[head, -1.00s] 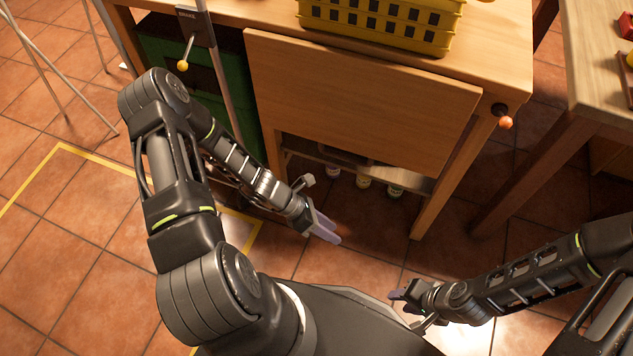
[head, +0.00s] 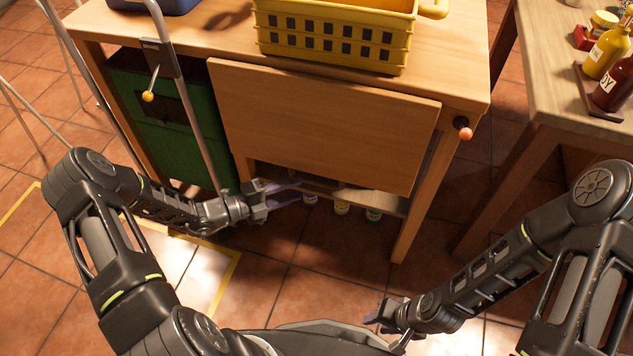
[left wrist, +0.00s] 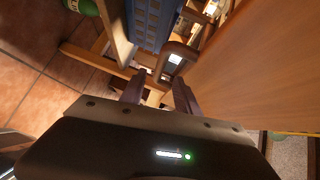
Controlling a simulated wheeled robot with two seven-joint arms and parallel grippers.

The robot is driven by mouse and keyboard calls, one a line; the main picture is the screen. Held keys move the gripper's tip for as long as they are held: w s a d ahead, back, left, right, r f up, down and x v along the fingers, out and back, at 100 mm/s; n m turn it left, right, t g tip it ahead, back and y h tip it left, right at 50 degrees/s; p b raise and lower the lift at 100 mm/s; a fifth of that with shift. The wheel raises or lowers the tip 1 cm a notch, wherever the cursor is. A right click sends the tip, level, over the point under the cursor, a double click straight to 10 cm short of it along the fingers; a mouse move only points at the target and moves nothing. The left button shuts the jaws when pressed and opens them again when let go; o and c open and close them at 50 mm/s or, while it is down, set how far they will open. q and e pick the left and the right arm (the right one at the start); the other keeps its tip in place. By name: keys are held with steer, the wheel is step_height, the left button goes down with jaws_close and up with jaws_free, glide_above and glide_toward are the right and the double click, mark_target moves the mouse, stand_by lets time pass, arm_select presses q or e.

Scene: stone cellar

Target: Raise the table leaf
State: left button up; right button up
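The wooden table leaf (head: 320,120) hangs down at the front of the table (head: 200,38), its lower edge over the open space beneath. In the left wrist view the leaf (left wrist: 262,62) fills the right side. My left gripper (head: 297,191) is near the leaf's lower left edge, its fingers apart and nothing seen between them. The fingers also show apart in the left wrist view (left wrist: 158,94). Whether they touch the leaf I cannot tell. My right gripper (head: 372,319) is low over the floor, away from the leaf; its opening is unclear.
A yellow crate (head: 335,42) stands on the tabletop behind the leaf. An orange knob (head: 463,128) is on the table's right front. Small bottles (head: 342,207) stand under the leaf.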

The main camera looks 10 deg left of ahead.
mark_target(317, 181)
arm_select(q)
steer(key=b+x, duration=0.1)
steer(key=x, duration=0.6)
steer(key=shift+w+d+f+b, duration=0.1)
steer(key=shift+w+d+b, duration=0.1)
steer(key=shift+d+b, duration=0.15)
steer(key=shift+c, duration=0.6)
jaws_close()
stand_by(0.5)
